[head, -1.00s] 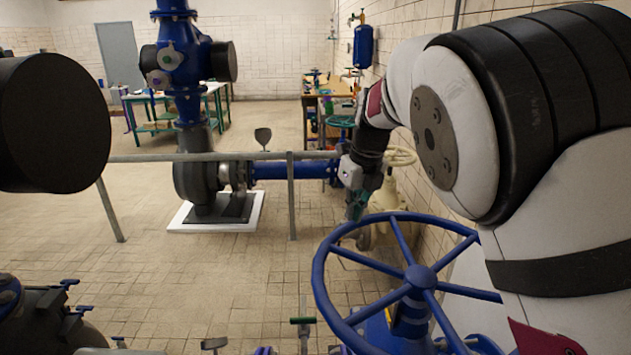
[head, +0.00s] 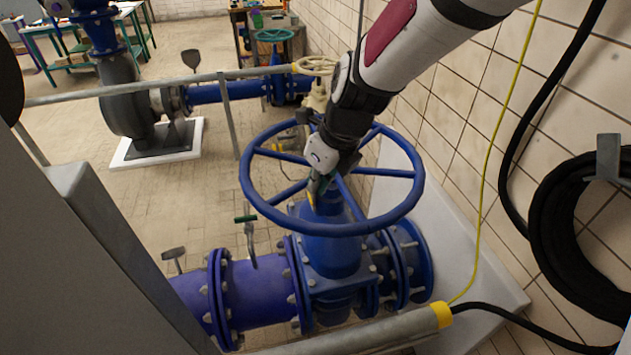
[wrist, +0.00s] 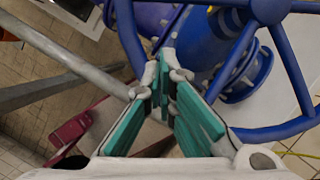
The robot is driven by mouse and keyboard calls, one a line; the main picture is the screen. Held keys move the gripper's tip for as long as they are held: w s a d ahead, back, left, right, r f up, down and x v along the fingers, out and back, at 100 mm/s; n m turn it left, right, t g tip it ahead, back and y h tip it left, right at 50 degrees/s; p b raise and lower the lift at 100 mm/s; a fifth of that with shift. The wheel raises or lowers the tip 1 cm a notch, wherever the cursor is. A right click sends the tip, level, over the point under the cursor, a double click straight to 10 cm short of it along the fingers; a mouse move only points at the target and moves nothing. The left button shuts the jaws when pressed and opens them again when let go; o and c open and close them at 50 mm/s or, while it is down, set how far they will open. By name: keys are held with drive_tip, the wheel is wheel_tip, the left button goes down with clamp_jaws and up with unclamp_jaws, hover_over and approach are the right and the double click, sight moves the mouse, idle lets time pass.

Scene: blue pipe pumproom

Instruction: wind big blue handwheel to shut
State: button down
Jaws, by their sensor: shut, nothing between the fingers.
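The big blue handwheel (head: 330,229) lies roughly flat on top of the blue valve (head: 335,258) in the head view. Its rim and spokes show; my gripper covers part of the hub area. My gripper (head: 317,192) points down over the middle of the wheel, inside the rim outline. In the wrist view, the teal-padded fingers of my gripper (wrist: 165,75) come together at the tips with nothing held. The wheel's hub (wrist: 268,8) shows at the top right there, with spokes and rim to the right of the fingers. I cannot tell whether the fingers touch a spoke.
A tiled wall with a coiled black hose (head: 575,235) and a yellow cable (head: 490,180) is at the right. A grey rail (head: 225,110) crosses behind the wheel. A blue pipe (head: 255,293) runs left from the valve.

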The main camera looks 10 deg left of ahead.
sight(280, 197)
drive_tip(key=w+a+r+x, duration=0.1)
drive_tip(key=a+x, duration=0.1)
drive_tip(key=x, duration=0.9)
drive_tip(key=shift+a+f, duration=0.3)
drive_tip(key=shift+a, duration=0.05)
drive_tip(key=shift+w+a+r+p, duration=0.1)
drive_tip(key=shift+w+a+p, duration=0.2)
drive_tip(key=shift+a, duration=0.55)
drive_tip(key=shift+w+a+p, duration=0.1)
drive_tip(key=shift+w+a, duration=0.25)
drive_tip(key=shift+a, duration=0.5)
drive_tip(key=w+a, duration=0.4)
drive_tip(key=a, duration=0.1)
drive_tip(key=shift+w+a+b, duration=0.15)
drive_tip(key=shift+w+b, duration=0.1)
drive_tip(key=shift+b, duration=0.15)
